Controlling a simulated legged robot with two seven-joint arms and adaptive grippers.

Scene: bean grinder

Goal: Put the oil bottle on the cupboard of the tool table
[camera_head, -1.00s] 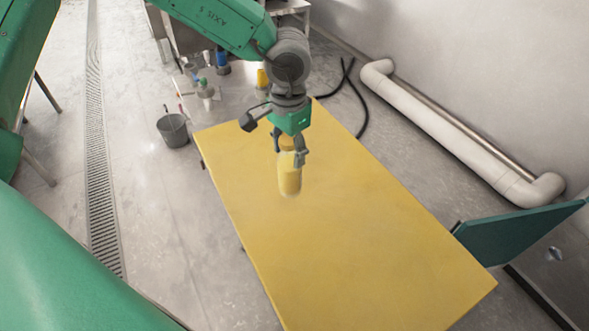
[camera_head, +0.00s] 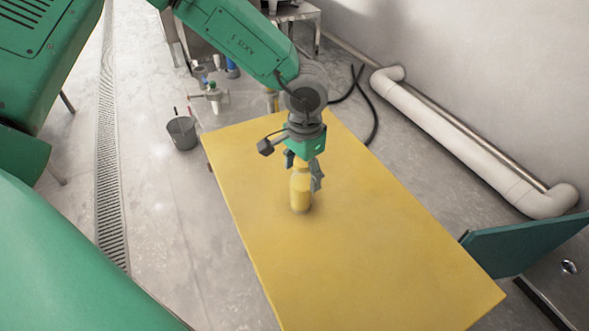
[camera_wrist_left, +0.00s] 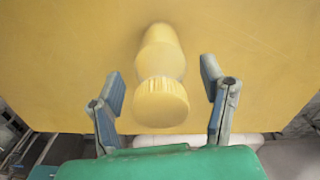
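The yellow oil bottle (camera_head: 300,195) stands upright on the yellow top of the tool table (camera_head: 370,250), towards its far half. My left gripper (camera_head: 303,170) is above it, pointing down, with its fingers around the bottle's upper part. In the left wrist view the ribbed cap of the bottle (camera_wrist_left: 160,100) lies between the two spread fingers of the left gripper (camera_wrist_left: 162,85), with a gap on each side. The gripper is open. My right gripper is not in view.
A teal panel (camera_head: 525,245) sticks out at the table's right side. A grey bucket (camera_head: 182,133) stands on the floor left of the table. A pale pipe (camera_head: 460,140) runs along the wall. The near part of the tabletop is clear.

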